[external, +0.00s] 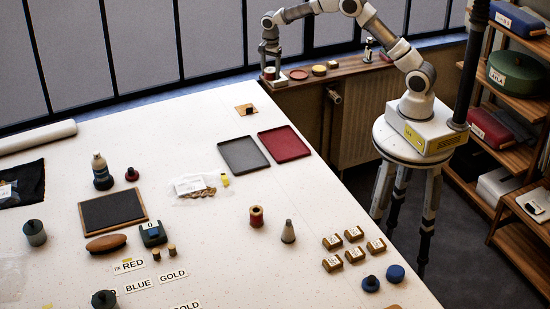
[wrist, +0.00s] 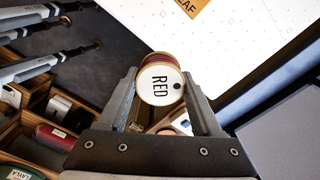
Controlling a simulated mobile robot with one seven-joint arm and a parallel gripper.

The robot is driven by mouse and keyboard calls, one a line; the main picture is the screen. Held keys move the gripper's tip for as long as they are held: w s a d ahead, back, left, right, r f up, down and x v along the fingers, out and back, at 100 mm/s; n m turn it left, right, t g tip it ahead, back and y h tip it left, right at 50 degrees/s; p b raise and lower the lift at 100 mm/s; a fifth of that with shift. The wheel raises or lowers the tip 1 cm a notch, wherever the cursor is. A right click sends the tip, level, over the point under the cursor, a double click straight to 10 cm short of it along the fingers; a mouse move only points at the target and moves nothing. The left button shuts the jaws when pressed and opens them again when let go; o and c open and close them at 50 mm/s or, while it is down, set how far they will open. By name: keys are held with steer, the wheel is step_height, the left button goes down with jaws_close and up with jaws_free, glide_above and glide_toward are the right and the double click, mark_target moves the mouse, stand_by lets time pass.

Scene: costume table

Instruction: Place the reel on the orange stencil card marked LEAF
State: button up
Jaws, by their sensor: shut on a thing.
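My gripper (wrist: 163,92) is shut on a reel (wrist: 162,58), a reddish-brown winding with a white end marked RED. In the external view my gripper (external: 270,58) is at the far side, over the wooden sill by the window, with the reel (external: 269,74) at its fingertips. I cannot tell whether the reel touches the sill. The orange stencil card (external: 241,107) lies near the far corner of the white table, left of and below my gripper in the picture, with a dark mark on it.
The wooden sill (external: 345,70) holds a red dish (external: 298,75) and several small items. A grey tray (external: 243,154) and a dark red tray (external: 284,142) lie near the card. Another red reel (external: 256,217) stands mid-table. Open table surrounds the card.

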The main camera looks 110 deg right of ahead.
steer(key=p, duration=0.1)
glide_above(254, 107)
step_height(254, 107, down, 6)
steer(key=shift+w+a+r, duration=0.1)
steer(key=shift+w, duration=0.05)
steer(key=shift+f+p, duration=0.55)
steer(key=shift+f, duration=1.35)
steer(key=shift+f, duration=0.25)
steer(key=o, duration=1.4)
steer(key=shift+r, duration=0.1)
step_height(254, 107, up, 12)
steer(key=b, duration=0.1)
steer(key=shift+r, duration=0.2)
